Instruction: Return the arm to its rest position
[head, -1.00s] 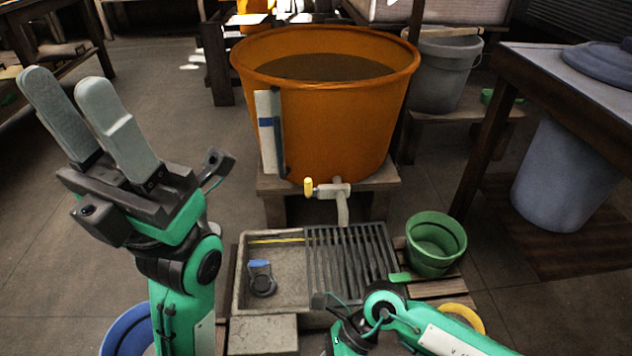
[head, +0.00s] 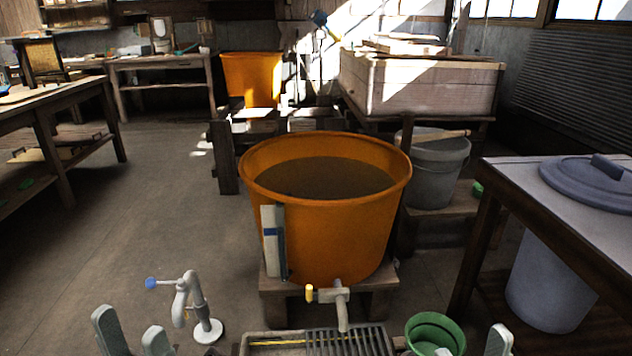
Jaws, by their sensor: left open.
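My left gripper (head: 131,330) shows at the bottom left edge with its two pale grey fingertips spread apart. It is open and nothing shows between the fingers. The rest of the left arm is below the picture. A pale grey fingertip of my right gripper (head: 499,341) shows at the bottom edge, right of the green bucket. The rest of the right gripper and arm is cut off or unclear, so its opening cannot be judged.
A grey standing tap (head: 193,305) with a blue knob is right of my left gripper. The orange tub (head: 335,235) of dark liquid stands ahead, above the slatted sink (head: 345,342). A green bucket (head: 434,328) is beside the sink. A table (head: 470,235) stands right. Open floor lies left.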

